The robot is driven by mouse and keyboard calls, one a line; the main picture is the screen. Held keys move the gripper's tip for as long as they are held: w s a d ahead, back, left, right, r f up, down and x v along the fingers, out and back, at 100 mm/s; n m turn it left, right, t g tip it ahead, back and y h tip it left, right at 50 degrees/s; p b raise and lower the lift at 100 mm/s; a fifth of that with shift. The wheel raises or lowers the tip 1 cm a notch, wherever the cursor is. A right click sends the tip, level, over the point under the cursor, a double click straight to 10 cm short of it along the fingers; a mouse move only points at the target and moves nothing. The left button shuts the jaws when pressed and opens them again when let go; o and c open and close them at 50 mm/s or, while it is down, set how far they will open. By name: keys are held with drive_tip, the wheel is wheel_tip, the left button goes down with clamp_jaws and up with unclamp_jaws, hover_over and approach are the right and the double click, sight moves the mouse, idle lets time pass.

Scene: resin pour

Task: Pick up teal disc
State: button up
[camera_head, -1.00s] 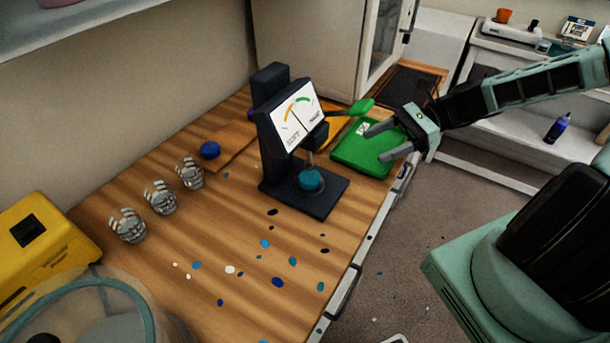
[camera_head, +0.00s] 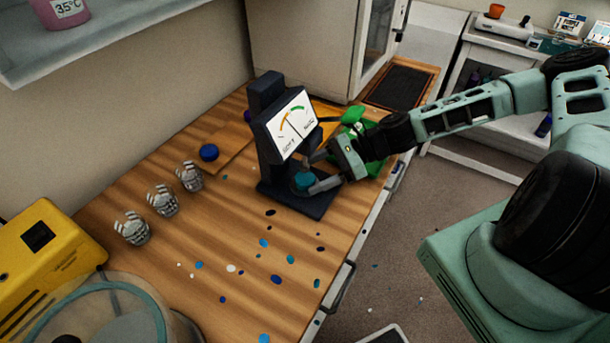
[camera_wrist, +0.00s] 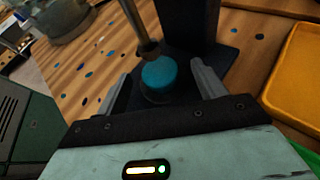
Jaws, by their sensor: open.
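The teal disc (camera_head: 304,181) sits on the dark base (camera_head: 289,200) of the gauge stand, under its probe. In the wrist view the teal disc (camera_wrist: 159,74) lies between the two fingers, with the metal probe rod (camera_wrist: 138,26) just above or touching it; I cannot tell which. My gripper (camera_head: 317,172) is open, one finger on each side of the disc, reaching in from the right. In the wrist view my gripper (camera_wrist: 162,88) shows a gap between each finger and the disc.
The gauge head (camera_head: 292,125) stands directly over the disc. A green tray (camera_head: 376,166) lies partly hidden behind my arm. Coloured spots dot the table's front. A yellow tray (camera_wrist: 300,80) is at right in the wrist view.

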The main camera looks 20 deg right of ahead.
drive_tip(key=shift+a+f, duration=0.3)
drive_tip(key=shift+a, duration=0.3)
drive_tip(key=c, duration=1.1)
drive_tip(key=shift+w+r, duration=0.1)
drive_tip(key=shift+r, duration=0.05)
